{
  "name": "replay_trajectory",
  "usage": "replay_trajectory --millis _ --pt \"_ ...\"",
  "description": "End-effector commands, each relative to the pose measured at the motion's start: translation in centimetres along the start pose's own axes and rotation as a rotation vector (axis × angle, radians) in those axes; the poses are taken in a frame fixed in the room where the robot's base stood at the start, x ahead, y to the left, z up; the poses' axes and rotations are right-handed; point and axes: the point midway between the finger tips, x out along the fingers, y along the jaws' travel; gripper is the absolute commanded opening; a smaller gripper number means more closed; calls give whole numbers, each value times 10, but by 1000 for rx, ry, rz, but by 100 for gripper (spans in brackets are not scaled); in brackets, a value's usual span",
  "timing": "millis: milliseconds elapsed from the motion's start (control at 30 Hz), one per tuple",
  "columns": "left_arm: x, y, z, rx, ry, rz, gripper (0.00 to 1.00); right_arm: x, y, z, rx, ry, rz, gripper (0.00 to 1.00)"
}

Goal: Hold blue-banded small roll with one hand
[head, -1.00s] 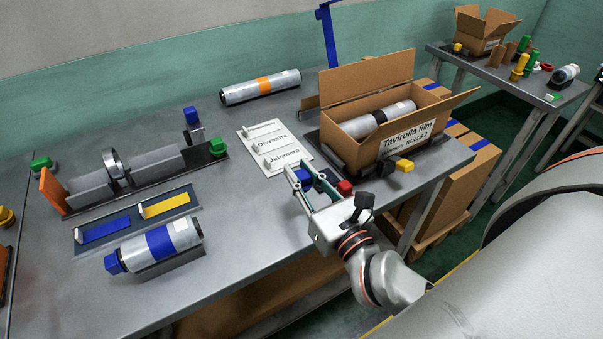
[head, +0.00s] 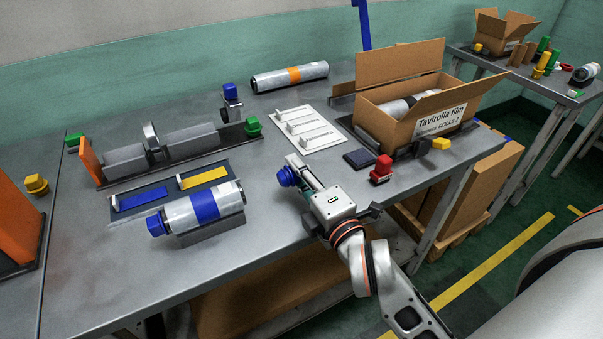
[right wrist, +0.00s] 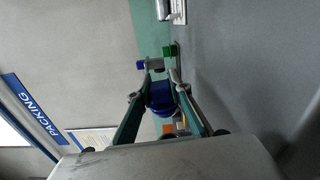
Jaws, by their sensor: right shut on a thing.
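The blue-banded small roll (head: 231,196) lies on a low grey cradle at the front of the table in the head view. Its silver body has a blue band in the middle and a blue plug (head: 156,225) at the left end. My right gripper (head: 291,174) is to the right of the roll, apart from it. It is shut on a round blue piece (head: 287,177), which also shows between the fingers in the right wrist view (right wrist: 159,96). The lower part of this piece is hidden. My left gripper is not in view.
A winder (head: 198,141) and a tray with blue and yellow strips (head: 146,200) stand behind the roll. An orange-banded roll (head: 290,76) lies at the back. A red stamp-like piece (head: 381,169), a dark pad (head: 359,159) and an open carton (head: 411,120) are on the right.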

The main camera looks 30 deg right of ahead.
Motion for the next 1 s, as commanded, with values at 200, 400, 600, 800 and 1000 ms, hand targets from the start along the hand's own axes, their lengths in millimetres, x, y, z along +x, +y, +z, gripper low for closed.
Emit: replay_trajectory --millis 200,400,600,800,1000 --pt "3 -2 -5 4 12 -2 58 7 -4 -3 70 9 -4 8" --pt "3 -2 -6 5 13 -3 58 8 -2 -9 84 10 -4 8" --pt "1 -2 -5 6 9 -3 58 7 -1 -24 83 10 -4 8" --pt "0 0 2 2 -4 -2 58 7 0 -42 83 10 -4 8" --pt "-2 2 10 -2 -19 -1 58 7 1 -55 81 11 -5 8"
